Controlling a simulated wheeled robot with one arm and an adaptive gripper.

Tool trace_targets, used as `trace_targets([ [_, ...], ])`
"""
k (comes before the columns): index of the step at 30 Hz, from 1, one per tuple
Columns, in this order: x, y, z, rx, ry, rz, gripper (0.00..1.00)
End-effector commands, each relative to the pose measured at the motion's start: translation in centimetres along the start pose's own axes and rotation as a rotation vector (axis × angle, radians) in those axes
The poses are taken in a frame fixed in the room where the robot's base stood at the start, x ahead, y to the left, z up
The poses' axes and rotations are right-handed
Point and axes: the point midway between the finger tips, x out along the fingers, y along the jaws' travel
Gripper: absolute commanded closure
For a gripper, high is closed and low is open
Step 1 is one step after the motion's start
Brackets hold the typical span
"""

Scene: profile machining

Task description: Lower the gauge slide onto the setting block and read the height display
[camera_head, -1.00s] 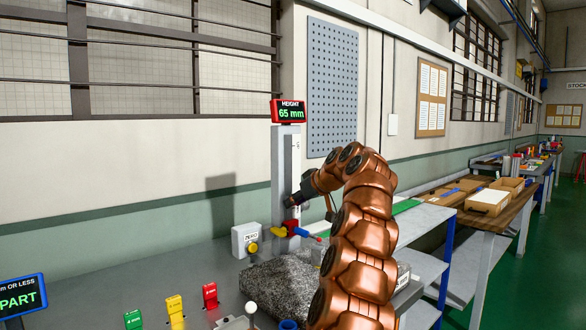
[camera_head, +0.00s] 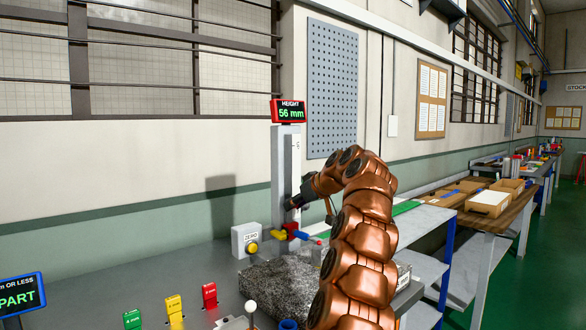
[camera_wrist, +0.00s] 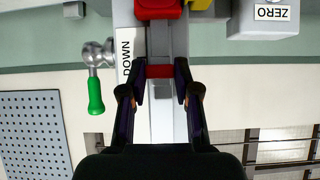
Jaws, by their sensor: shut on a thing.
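The gauge slide (camera_head: 291,228) is red with yellow and blue parts and sits low on the grey gauge column (camera_head: 286,165). The height display (camera_head: 289,111) on top reads 56 mm in green. My gripper (camera_wrist: 165,84) is shut on the gauge slide's red grip bar (camera_wrist: 160,71), in front of the column in the wrist view. In the head view my arm and the dark gripper reach the column from the right. A speckled granite block (camera_head: 280,283) lies below the slide. I cannot clearly make out a setting block.
A ZERO box (camera_head: 246,240) with a yellow button stands left of the column. Green, yellow and red labelled pieces (camera_head: 174,308) stand at the front. A lever with a green handle (camera_wrist: 95,96) shows beside the column, near a DOWN label. A PART screen (camera_head: 20,298) is at left.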

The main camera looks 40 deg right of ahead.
Motion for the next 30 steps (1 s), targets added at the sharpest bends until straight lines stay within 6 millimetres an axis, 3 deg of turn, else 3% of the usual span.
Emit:
trace_targets([
  [30,0.46,0.03,0.71,0.000,0.000,0.000,1.00],
])
